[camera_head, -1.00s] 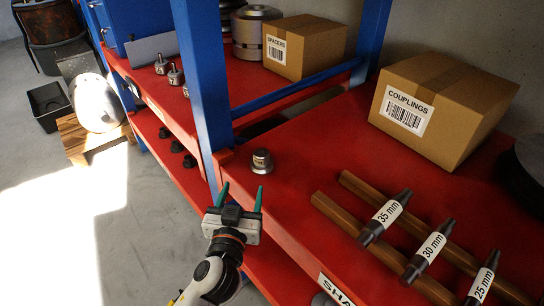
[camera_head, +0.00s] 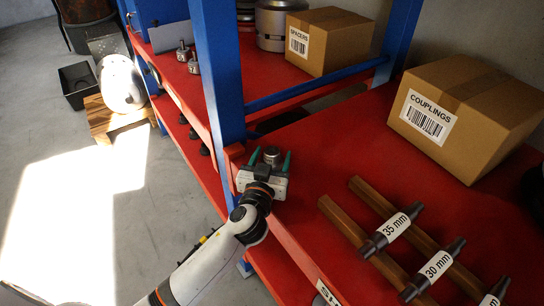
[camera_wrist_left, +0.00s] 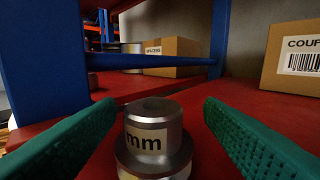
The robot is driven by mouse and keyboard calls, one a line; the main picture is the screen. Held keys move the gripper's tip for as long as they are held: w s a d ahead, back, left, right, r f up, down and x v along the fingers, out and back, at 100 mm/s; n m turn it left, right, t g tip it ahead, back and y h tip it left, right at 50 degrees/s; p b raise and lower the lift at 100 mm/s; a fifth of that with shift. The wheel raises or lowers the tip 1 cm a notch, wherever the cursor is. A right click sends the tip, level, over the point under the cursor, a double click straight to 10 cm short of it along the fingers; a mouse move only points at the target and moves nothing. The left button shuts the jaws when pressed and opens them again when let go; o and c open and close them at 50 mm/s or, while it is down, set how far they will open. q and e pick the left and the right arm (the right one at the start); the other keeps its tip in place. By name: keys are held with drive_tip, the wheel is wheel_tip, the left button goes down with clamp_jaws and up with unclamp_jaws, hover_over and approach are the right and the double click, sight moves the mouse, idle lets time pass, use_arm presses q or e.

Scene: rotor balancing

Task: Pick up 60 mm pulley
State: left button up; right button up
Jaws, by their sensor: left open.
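A small metal stepped pulley (camera_head: 272,154) stands upright on the red shelf near its left front corner. In the left wrist view the pulley (camera_wrist_left: 152,140) carries a white label ending in "mm"; the number cannot be read. My left gripper (camera_head: 270,160) is open with its green fingers pointing at the pulley, one on each side. In the left wrist view the fingers (camera_wrist_left: 160,125) flank the pulley with gaps on both sides. The gripper body hides the pulley's lower part in the head view. My right gripper is not in view.
A blue post (camera_head: 217,75) rises just left of the pulley. The couplings box (camera_head: 465,115) stands at the back right. Labelled shafts, 35 mm (camera_head: 392,229) and 30 mm (camera_head: 436,269), lie on wooden rails. The spacers box (camera_head: 330,42) is on the farther shelf.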

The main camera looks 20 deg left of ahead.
sight(274, 147)
use_arm(q)
drive_tip(key=w, duration=0.4)
drive_tip(key=shift+a+f, duration=0.1)
drive_tip(key=shift+a, duration=0.25)
drive_tip(key=c, duration=1.2)
